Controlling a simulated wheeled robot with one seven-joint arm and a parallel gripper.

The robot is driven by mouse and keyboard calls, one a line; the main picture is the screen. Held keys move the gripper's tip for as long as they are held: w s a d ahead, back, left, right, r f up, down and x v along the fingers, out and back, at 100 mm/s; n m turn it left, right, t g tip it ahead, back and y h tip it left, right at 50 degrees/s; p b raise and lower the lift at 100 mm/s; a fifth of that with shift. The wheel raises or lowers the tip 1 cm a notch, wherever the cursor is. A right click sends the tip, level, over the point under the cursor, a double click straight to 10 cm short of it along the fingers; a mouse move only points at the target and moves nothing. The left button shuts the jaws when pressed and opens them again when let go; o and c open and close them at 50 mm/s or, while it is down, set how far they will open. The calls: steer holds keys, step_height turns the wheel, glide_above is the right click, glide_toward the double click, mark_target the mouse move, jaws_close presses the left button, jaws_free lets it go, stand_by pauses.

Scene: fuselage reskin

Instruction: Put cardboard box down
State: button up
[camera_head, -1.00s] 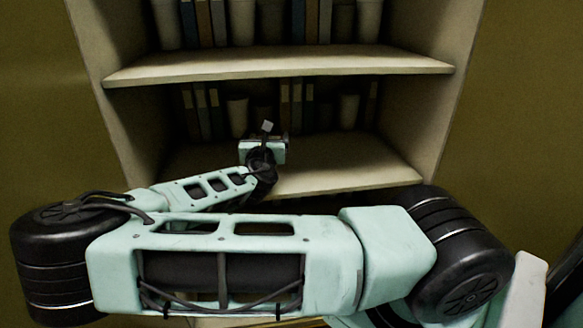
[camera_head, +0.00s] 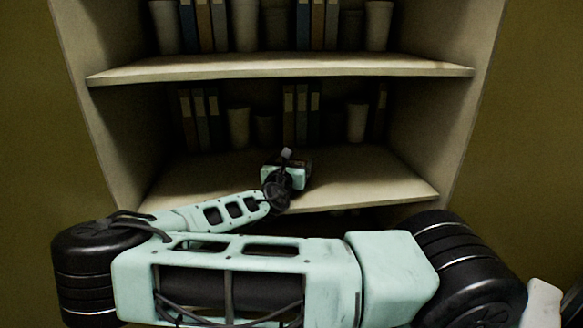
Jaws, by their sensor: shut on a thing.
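My gripper (camera_head: 288,165) is at the end of my arm, at the front part of the middle shelf (camera_head: 375,180) of a bookcase. I see it from behind, and its fingers are hidden by the gripper body and wrist. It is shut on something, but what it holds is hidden. No cardboard box can be made out in this view. A small grey piece shows at the top of the gripper. I cannot tell whether the held thing touches the shelf.
Books (camera_head: 200,120) and cups (camera_head: 239,127) stand along the back of the middle shelf. The upper shelf (camera_head: 280,68) hangs above my gripper. The bookcase side walls (camera_head: 440,125) close in left and right. The shelf is bare right of my gripper.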

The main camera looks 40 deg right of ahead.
steer(key=shift+f, duration=0.4)
steer(key=shift+f, duration=0.1)
steer(key=o, duration=1.1)
steer(key=shift+a, duration=0.15)
steer(key=b+v, duration=0.1)
steer(key=v, duration=1)
steer(key=shift+s+a, duration=0.3)
steer(key=shift+s, duration=0.05)
steer(key=shift+a, duration=0.1)
